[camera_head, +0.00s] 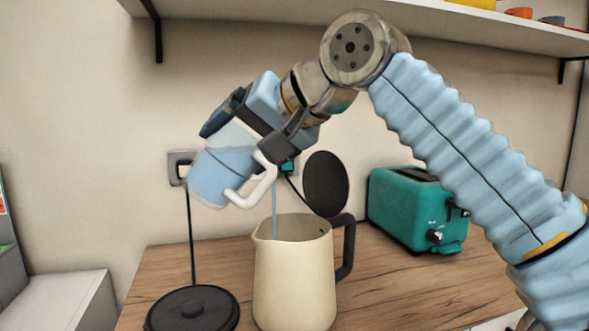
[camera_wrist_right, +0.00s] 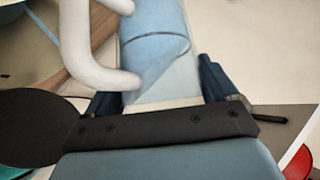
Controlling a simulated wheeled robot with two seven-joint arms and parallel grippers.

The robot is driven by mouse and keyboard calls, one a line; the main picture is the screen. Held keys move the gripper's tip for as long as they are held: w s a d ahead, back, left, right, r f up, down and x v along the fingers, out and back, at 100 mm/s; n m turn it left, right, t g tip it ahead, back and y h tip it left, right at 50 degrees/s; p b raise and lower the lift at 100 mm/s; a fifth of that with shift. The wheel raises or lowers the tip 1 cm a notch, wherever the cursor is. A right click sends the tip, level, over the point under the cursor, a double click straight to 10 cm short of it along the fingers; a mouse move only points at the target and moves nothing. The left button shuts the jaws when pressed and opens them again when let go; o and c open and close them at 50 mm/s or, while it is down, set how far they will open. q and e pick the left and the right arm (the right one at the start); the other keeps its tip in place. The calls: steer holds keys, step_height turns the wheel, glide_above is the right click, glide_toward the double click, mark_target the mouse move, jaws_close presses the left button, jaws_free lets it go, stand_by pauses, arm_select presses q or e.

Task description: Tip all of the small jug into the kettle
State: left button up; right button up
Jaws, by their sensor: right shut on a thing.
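The small jug (camera_head: 222,165) is clear with a white handle and holds blue liquid. My right gripper (camera_head: 250,128) is shut on it and holds it tilted above and left of the kettle. In the right wrist view the jug (camera_wrist_right: 155,45) sits between the fingers (camera_wrist_right: 158,92). A thin blue stream (camera_head: 274,210) runs down into the mouth of the cream kettle (camera_head: 293,280). The kettle stands upright, its black lid (camera_head: 326,183) open and its black handle on the right. The level inside the kettle is hidden. My left gripper is not in view.
A round black base (camera_head: 193,309) lies left of the kettle, with a cord up to a wall socket (camera_head: 180,166). A teal toaster (camera_head: 415,208) stands behind to the right. A shelf (camera_head: 250,10) runs above. The wooden counter (camera_head: 385,295) is clear at front right.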

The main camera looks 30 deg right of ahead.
steer(key=shift+s+d+r+m+t+y, duration=0.1)
steer(key=shift+d+r+m+t+y, duration=0.2)
steer(key=shift+m+y, duration=0.1)
stand_by(0.7)
steer(key=shift+s+d+r+m+t+y, duration=0.1)
steer(key=shift+d+r+m+t+y, duration=0.2)
steer(key=shift+m+t+y, duration=0.35)
steer(key=shift+d+r+m+t+y, duration=0.15)
steer(key=shift+r+m+t+y, duration=0.25)
steer(key=shift+y, duration=0.35)
stand_by(2.0)
steer(key=shift+d+m+b, duration=0.1)
steer(key=shift+m+b, duration=0.25)
steer(key=shift+b, duration=0.05)
steer(key=shift+s+d+r+m+t+y+b, duration=0.15)
steer(key=shift+d+m+t+y+b, duration=0.2)
steer(key=shift+d+b, duration=0.25)
steer(key=shift+s+d+r+m+t+y+b, duration=0.1)
steer(key=shift+d+m+t+y+b, duration=0.2)
steer(key=shift+d+b, duration=0.25)
stand_by(0.5)
steer(key=shift+d+r+m+t+b, duration=0.15)
steer(key=shift+m+t+b, duration=0.45)
steer(key=shift+b, duration=0.6)
